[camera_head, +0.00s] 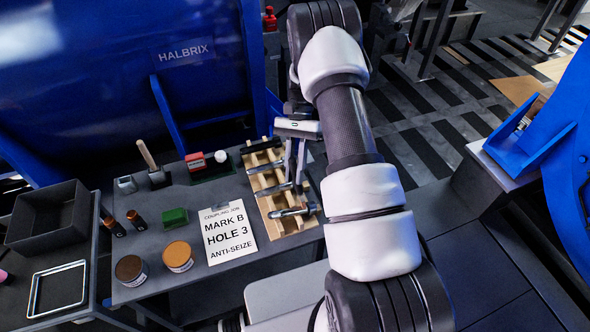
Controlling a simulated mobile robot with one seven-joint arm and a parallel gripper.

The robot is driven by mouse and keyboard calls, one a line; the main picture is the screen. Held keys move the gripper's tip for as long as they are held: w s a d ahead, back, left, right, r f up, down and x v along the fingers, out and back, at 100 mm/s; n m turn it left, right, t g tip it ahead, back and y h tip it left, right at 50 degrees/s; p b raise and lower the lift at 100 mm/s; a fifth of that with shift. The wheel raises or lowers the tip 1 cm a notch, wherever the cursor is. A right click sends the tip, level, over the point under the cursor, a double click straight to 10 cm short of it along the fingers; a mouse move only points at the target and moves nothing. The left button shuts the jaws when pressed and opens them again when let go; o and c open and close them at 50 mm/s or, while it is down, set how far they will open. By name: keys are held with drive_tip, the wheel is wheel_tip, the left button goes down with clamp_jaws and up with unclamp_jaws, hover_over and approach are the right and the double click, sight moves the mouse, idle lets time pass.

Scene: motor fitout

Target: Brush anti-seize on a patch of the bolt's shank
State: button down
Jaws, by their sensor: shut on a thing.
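My gripper (295,178) reaches down over the right side of a wooden rack (291,226) on the dark table. Its fingers are close together at the right end of a metal bolt (270,190) lying across the rack, and appear shut on it; the contact is small and hard to see. Other bolts lie across the rack, one nearer the front (293,211) and one farther back (265,166). A brown-lidded tin (130,269) and an orange-lidded tin (178,256) stand at the table's front left. A wooden-handled tool (147,154), perhaps the brush, stands in a dark holder (158,178).
A sheet (228,232) reading "MARK B HOLE 3 ANTI-SEIZE" lies left of the rack. A green block (175,217), small bottles (136,220) and a red item (195,161) stand on the table. A dark bin (50,249) is far left. A blue machine (110,80) rises behind.

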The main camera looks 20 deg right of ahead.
drive_tip(key=shift+a, duration=0.15)
drive_tip(key=shift+a+r+p, duration=0.65)
drive_tip(key=shift+a+r, duration=0.1)
drive_tip(key=shift+a, duration=2.55)
drive_tip(key=shift+s+d+f+b, duration=0.1)
drive_tip(key=shift+d+f+b, duration=0.2)
drive_tip(key=shift+d, duration=0.85)
drive_tip(key=shift+w+d+f+b, duration=0.1)
drive_tip(key=shift+d+f+b, duration=0.25)
drive_tip(key=shift+d, duration=0.8)
drive_tip(key=shift+s+d+f+b, duration=0.1)
drive_tip(key=shift+d+f+b, duration=0.2)
drive_tip(key=shift+d, duration=0.85)
wheel_tip(320, 180, up, 6)
drive_tip(key=w+d+p, duration=0.1)
drive_tip(key=p, duration=0.1)
drive_tip(key=shift+w+d+p, duration=0.15)
drive_tip(key=shift+w+p, duration=0.05)
drive_tip(key=shift+p, duration=0.2)
